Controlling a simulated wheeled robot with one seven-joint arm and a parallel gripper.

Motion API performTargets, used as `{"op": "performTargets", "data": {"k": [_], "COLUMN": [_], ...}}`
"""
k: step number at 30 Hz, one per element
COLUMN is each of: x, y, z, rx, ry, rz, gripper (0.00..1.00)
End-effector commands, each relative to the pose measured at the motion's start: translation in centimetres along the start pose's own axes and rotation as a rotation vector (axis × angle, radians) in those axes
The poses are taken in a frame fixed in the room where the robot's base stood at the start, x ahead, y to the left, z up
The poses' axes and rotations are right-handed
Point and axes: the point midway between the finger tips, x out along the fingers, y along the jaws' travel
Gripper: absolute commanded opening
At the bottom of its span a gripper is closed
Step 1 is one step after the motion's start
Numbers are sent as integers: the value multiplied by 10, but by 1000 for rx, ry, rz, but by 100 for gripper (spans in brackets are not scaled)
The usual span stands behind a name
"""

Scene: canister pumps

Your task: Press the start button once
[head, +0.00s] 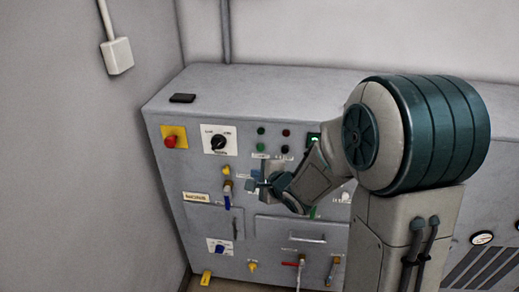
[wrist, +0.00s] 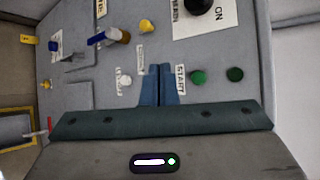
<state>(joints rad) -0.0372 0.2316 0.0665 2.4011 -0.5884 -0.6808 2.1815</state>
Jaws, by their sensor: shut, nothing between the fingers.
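The start button is a green round button (wrist: 198,77) beside a label reading START (wrist: 181,78) in the wrist view. In the head view it is the lower green button (head: 260,147) on the grey cabinet front. My gripper (wrist: 160,70) is shut and empty, its two blue fingers together. In the wrist view the fingertips appear to the left of the START label, off the button. In the head view my gripper (head: 259,186) is below the green button. I cannot tell how far the tips are from the panel.
Another green round piece (wrist: 235,74) is past the start button. A white button (wrist: 124,80) and a yellow knob (wrist: 147,25) are near the fingers. The cabinet (head: 290,98) also bears a red emergency knob (head: 170,141), a rotary switch (head: 218,142) and a drawer-like handle (head: 303,237).

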Motion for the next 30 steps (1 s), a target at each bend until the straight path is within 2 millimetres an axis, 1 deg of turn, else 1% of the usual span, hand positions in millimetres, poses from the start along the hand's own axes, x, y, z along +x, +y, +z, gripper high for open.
{"op": "performTargets", "data": {"k": [5,15,18,24,30], "x": [10,43,49,58,60], "y": [-8,-32,-39,-44,-44], "z": [-7,-31,-36,-43,-44], "rx": [0,-1,0,0,-1], "ry": [1,1,2,1,1], "rz": [0,1,2,1,1], "gripper": [0,0,0,0,0]}}
